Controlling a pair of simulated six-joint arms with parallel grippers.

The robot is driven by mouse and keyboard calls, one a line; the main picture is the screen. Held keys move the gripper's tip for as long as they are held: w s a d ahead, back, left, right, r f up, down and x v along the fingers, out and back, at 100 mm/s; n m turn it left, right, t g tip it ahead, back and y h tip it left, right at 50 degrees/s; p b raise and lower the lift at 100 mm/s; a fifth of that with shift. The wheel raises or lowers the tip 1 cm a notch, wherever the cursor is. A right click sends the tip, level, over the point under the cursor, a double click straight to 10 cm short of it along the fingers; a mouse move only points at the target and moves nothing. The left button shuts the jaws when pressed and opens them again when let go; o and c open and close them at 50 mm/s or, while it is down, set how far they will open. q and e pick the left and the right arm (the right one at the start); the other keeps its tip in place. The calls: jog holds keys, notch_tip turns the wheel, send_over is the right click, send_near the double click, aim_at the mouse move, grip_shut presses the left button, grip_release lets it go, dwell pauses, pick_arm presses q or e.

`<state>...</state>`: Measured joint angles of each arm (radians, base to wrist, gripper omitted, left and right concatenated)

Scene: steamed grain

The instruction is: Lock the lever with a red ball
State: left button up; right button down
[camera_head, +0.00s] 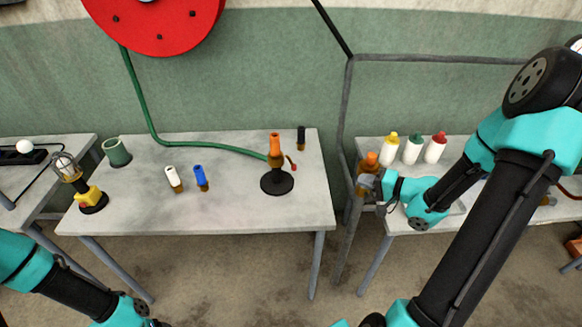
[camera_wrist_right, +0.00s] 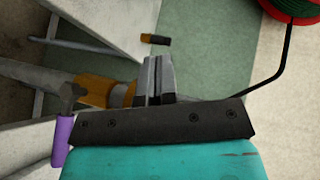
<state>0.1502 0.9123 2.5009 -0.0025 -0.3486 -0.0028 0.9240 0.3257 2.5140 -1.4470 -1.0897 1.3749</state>
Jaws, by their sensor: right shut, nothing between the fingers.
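An orange fixture (camera_head: 274,150) stands upright on a round black base (camera_head: 277,182) near the right end of the middle table. A short lever with a small red end (camera_head: 293,166) sticks out from its right side; its exact setting is too small to tell. My right gripper (camera_head: 366,188) is right of that fixture, beyond the table's right edge and beside an orange-topped bottle. In the right wrist view its fingers (camera_wrist_right: 153,68) are shut and hold nothing. My left arm enters at the lower left, with its gripper outside the frame.
A black cylinder (camera_head: 301,137) stands behind the fixture. A green hose (camera_head: 200,144) reaches the fixture. A grey pipe (camera_head: 347,120) stands between the tables.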

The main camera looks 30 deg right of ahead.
aim_at(292, 163)
dwell(0.3)
jog(key=x, duration=2.4)
jog(key=shift+w+a, duration=0.1)
